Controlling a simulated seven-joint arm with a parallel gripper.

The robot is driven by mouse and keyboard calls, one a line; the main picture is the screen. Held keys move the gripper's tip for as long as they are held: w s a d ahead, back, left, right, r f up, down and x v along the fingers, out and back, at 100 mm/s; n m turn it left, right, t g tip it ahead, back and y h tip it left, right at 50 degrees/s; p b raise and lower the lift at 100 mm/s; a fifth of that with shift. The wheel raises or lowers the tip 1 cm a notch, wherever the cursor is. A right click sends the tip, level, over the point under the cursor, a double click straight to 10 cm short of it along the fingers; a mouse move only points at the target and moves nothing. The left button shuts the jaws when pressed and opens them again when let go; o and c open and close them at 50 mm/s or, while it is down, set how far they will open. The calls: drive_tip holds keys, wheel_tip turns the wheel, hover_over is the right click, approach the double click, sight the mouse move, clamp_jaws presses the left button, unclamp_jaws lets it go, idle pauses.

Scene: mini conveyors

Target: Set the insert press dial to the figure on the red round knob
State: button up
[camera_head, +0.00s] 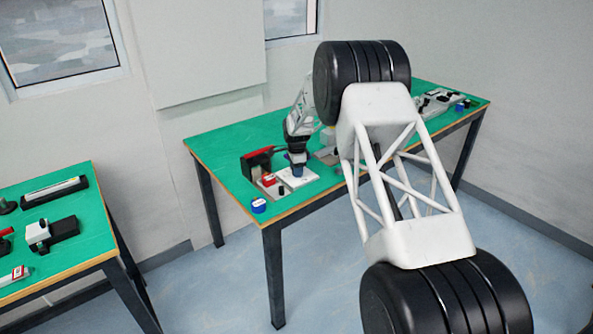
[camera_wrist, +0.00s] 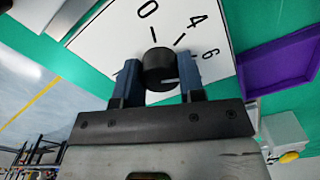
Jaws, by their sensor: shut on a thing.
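The dial's black knob (camera_wrist: 160,66) stands on a white plate (camera_wrist: 103,38) in the wrist view. The figures 0, 4 and 6 are readable on the plate; other parts are hidden by my gripper. A pale mark shows on the knob's right side, but I cannot tell which figure it points at. My gripper (camera_wrist: 158,76) has its blue fingers shut on the knob, one on each side. In the head view, my gripper (camera_head: 298,168) is over the white dial plate (camera_head: 312,177). A small red part (camera_head: 268,180) is left of it; I cannot make out a figure on it.
A red and black device (camera_head: 257,161) stands behind and left of the plate. A blue round item (camera_head: 259,206) is near the front edge of the green table (camera_head: 215,150). A purple tray (camera_wrist: 285,62) is right of the plate in the wrist view.

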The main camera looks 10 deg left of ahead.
drive_tip(key=o, duration=0.9)
drive_tip(key=shift+r, duration=0.1)
drive_tip(key=shift+r, duration=3.85)
